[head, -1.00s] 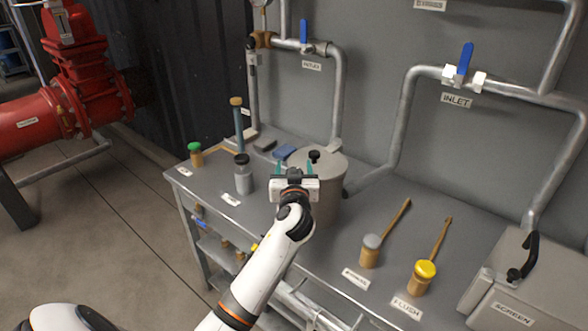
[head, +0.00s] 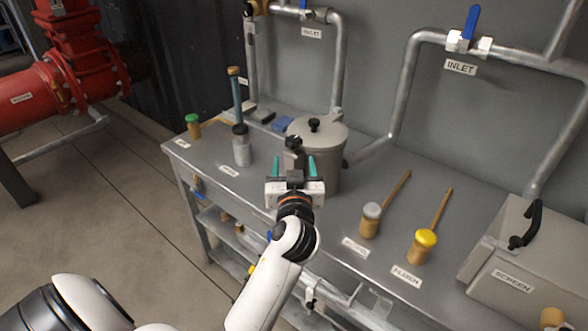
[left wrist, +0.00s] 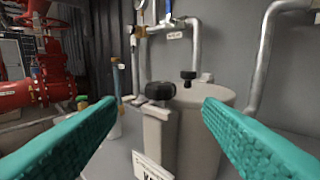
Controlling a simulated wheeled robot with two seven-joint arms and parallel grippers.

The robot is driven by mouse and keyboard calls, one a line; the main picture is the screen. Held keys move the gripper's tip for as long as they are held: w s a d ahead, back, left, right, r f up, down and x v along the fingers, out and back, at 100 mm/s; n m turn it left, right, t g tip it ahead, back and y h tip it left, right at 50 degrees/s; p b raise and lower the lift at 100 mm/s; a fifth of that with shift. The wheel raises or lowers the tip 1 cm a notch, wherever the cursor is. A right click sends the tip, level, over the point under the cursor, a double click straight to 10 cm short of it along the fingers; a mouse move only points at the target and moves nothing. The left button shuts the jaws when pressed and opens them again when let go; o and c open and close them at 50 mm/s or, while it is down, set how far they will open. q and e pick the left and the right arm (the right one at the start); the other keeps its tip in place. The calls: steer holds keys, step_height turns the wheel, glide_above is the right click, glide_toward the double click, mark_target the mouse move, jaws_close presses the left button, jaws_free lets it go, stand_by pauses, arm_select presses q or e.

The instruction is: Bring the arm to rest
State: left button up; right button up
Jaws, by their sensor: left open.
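My left gripper (head: 294,168) is in front of the grey lidded pot (head: 331,150) on the bench. Its two teal fingers are spread, with nothing held between them. In the left wrist view, the fingers frame the pot (left wrist: 205,125) and a black knob (left wrist: 160,91) on a post at its near side. The knob (head: 293,143) also shows beyond the fingertips in the head view, apart from them. My right gripper is not in view.
The grey bench (head: 300,235) carries a green-capped jar (head: 193,126), a black-capped bottle (head: 242,147), grey-headed (head: 371,220) and yellow-headed (head: 421,246) handled tools, and a SCREEN box (head: 525,245). Pipes run along the wall behind. Open floor (head: 110,200) lies left.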

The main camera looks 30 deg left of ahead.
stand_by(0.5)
arm_select(q)
steer(key=s+d+f+m+g+h, duration=0.3)
steer(key=s+f+g+h, duration=0.2)
steer(key=s+f, duration=0.6)
steer(key=s+d+f+m+g+h, duration=0.3)
steer(key=s+d+f, duration=0.15)
steer(key=s, duration=0.25)
steer(key=s+d+f+m+g+h, duration=0.2)
steer(key=s+d+f+m+g, duration=0.15)
steer(key=s+f, duration=0.35)
step_height(320, 180, down, 26)
steer(key=s+r+g, duration=0.1)
steer(key=s, duration=0.2)
steer(key=s+a+f+g, duration=0.1)
steer(key=s+a+f, duration=0.1)
steer(key=s+f, duration=1.3)
steer(key=shift+s+a+f, duration=0.3)
steer(key=shift+s+f, duration=0.1)
steer(key=shift+f, duration=0.25)
